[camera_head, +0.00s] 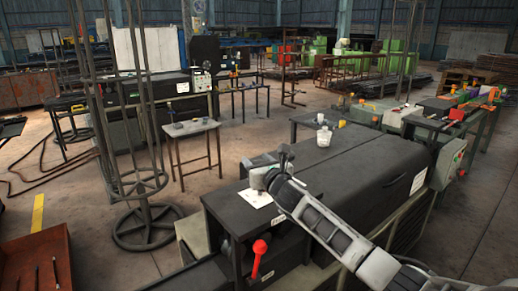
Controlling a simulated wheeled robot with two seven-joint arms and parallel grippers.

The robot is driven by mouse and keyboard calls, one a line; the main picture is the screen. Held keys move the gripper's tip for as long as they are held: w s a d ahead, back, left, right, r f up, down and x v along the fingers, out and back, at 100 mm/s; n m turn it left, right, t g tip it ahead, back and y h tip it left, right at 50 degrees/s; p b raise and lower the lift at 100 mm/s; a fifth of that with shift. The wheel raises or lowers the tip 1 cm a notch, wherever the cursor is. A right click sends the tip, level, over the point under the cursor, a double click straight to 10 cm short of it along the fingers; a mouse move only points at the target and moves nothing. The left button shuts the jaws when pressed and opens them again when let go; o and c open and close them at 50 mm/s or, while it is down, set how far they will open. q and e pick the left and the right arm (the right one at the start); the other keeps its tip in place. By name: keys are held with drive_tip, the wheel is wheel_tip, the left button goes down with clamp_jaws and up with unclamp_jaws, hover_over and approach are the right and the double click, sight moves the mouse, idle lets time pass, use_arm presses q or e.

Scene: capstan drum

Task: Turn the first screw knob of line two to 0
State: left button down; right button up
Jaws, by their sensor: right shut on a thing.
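My right arm comes in from the lower right, and my right gripper (280,168) is at the small grey box (262,177) on top of the dark machine (340,170). The gripper is shut on a small part at that box, most likely a screw knob. The fingers hide this part, and its setting cannot be read. Other knobs and the numbers of the lines are too small to tell. My left gripper is not in view.
A white paper (255,197) lies in front of the box. A red-knobbed lever (260,248) stands below it. A white pot (324,136) stands on the machine's far side. A wire stand (148,225) is at left, with open floor around a small table (190,127).

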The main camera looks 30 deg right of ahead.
drive_tip(key=n+y, duration=0.2)
drive_tip(key=shift+y, duration=0.4)
drive_tip(key=n+y, duration=0.1)
drive_tip(key=y, duration=0.2)
drive_tip(key=n+y, duration=0.1)
drive_tip(key=shift+a+f+n, duration=0.2)
drive_tip(key=shift+a+n, duration=0.05)
drive_tip(key=shift+n, duration=0.05)
drive_tip(key=n+y+b, duration=0.1)
drive_tip(key=n+g+y+b, duration=0.1)
drive_tip(key=y, duration=0.1)
drive_tip(key=shift+a+f+y, duration=0.1)
drive_tip(key=shift+a+y, duration=0.1)
drive_tip(key=shift+y, duration=0.1)
drive_tip(key=shift+s+a+n+g+y+b, duration=0.1)
drive_tip(key=shift+n+g+y+b, duration=0.5)
drive_tip(key=shift+n+g+y, duration=0.15)
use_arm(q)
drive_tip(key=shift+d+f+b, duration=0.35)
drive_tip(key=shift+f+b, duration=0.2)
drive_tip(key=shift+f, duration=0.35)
use_arm(e)
drive_tip(key=shift+a+n+g+y, duration=0.15)
drive_tip(key=shift+n+g+y, duration=0.25)
drive_tip(key=shift+y, duration=0.35)
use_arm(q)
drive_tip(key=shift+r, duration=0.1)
use_arm(e)
drive_tip(key=shift+s+r, duration=0.1)
drive_tip(key=shift+r, duration=0.1)
